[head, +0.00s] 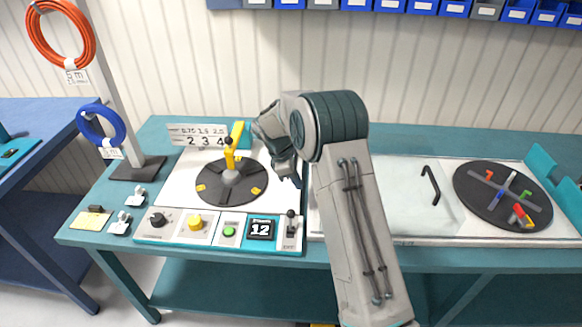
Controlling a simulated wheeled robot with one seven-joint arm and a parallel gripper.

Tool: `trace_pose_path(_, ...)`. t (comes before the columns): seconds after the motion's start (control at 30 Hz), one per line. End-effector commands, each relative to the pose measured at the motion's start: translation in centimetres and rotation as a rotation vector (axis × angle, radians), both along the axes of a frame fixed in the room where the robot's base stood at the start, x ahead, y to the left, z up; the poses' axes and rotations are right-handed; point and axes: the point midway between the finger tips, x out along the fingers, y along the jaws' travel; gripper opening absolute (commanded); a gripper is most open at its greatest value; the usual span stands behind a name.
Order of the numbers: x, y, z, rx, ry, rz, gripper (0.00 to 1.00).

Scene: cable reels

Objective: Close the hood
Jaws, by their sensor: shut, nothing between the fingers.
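The hood (405,205) looks like a pale, translucent panel on the machine, right of my arm. It carries a black bar handle (431,185) near its right side. My forearm hides the hood's left part, so I cannot tell how far it reaches. My gripper (296,181) points down over the middle of the machine, left of the hood and apart from the handle. Its fingers are small and partly hidden by my wrist; they are shut and empty. The left reel plate (232,185) and right reel plate (502,194) are both uncovered.
A yellow arm (231,158) stands on the left reel plate. A post (103,70) holds orange and blue cable coils. Blue bins (420,6) hang on the wall.

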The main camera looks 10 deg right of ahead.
Motion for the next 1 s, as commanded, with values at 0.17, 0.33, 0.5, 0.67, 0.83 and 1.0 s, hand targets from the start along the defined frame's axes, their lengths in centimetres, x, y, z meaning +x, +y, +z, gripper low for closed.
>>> trace_pose_path(0.17, -0.5, -2.3, -1.3, 0.0, -0.001, -0.004, 0.0)
trace_pose_path(0.33, -0.8, -4.0, -1.4, 0.001, -0.001, -0.002, 0.0)
trace_pose_path(0.5, -0.9, -4.5, -1.5, 0.0, -0.001, -0.001, 0.0)
trace_pose_path(0.67, -0.9, -4.5, -1.5, 0.001, -0.002, -0.001, 0.0)
trace_pose_path(0.83, -0.9, -4.6, -1.5, 0.001, -0.001, -0.001, 0.0)
trace_pose_path(1.0, -1.1, -4.8, -1.5, 0.001, -0.002, 0.016, 0.0)
